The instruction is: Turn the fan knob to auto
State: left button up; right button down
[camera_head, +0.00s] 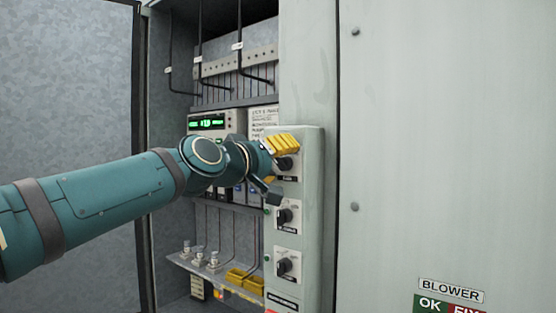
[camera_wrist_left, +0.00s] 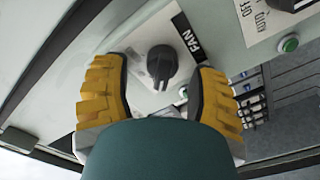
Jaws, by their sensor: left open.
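The fan knob (camera_head: 284,163) is the top black knob on a pale switch panel (camera_head: 313,200) in the head view. In the left wrist view the fan knob (camera_wrist_left: 161,66) sits on a white plate labelled FAN (camera_wrist_left: 187,38). My left gripper (camera_head: 279,165) is open at the panel's top. In the left wrist view its yellow-ribbed fingers (camera_wrist_left: 157,92) stand on either side of the knob, with a gap on both sides. Which setting the knob points to cannot be read. My right gripper is not in view.
Two more black knobs sit below, a middle one (camera_head: 285,216) and a lower one (camera_head: 284,266). A green light (camera_wrist_left: 290,44) is near one knob. The cabinet door (camera_head: 450,150) is a flat wall at right. A controller with a green display (camera_head: 207,122) is behind my arm.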

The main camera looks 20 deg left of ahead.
pick_arm(q)
jog(key=v, duration=1.2)
